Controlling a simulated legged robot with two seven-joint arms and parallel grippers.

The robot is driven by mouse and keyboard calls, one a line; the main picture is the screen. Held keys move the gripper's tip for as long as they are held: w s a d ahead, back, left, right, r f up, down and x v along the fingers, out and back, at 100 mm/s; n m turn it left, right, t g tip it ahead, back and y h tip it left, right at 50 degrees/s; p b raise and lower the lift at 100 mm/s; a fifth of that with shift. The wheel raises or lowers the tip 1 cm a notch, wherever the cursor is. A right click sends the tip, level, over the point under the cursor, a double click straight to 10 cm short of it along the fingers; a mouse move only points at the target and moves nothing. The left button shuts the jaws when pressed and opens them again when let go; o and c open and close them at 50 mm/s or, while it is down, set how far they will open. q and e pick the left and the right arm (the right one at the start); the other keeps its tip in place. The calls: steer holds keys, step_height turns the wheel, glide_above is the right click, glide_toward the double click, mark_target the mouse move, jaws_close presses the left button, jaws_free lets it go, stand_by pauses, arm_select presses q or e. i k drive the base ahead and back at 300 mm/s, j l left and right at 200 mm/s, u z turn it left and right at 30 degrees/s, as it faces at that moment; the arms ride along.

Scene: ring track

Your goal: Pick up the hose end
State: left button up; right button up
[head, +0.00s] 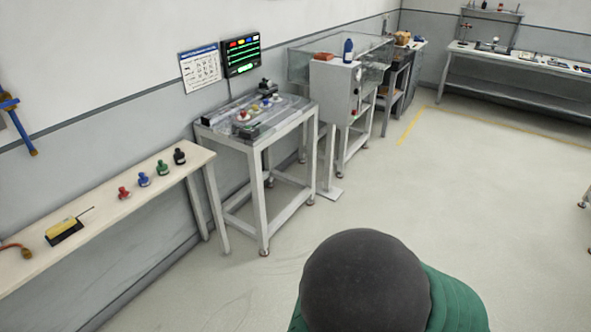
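A red-orange hose (8,246) comes in at the left edge of the head view and lies on the pale bench (100,222) along the wall. Its hose end (27,253), a small brownish fitting, rests on the bench top near the left edge. The rest of the hose is cut off by the picture edge. Neither of my grippers shows in the head view.
A yellow and black device (64,231) lies right of the hose end. Several coloured knob-like pieces, including a red one (124,193), stand farther along. A metal-legged table (262,140) stands beyond the bench. The floor (440,210) at right is open.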

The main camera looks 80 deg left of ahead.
mark_target(25, 252)
steer(key=u, duration=4.65)
steer(key=i+j+u, duration=0.1)
steer(key=i+u, duration=0.15)
steer(key=i, duration=1)
steer(key=i+l+u, duration=0.15)
steer(key=i+u, duration=0.15)
steer(key=i, duration=0.9)
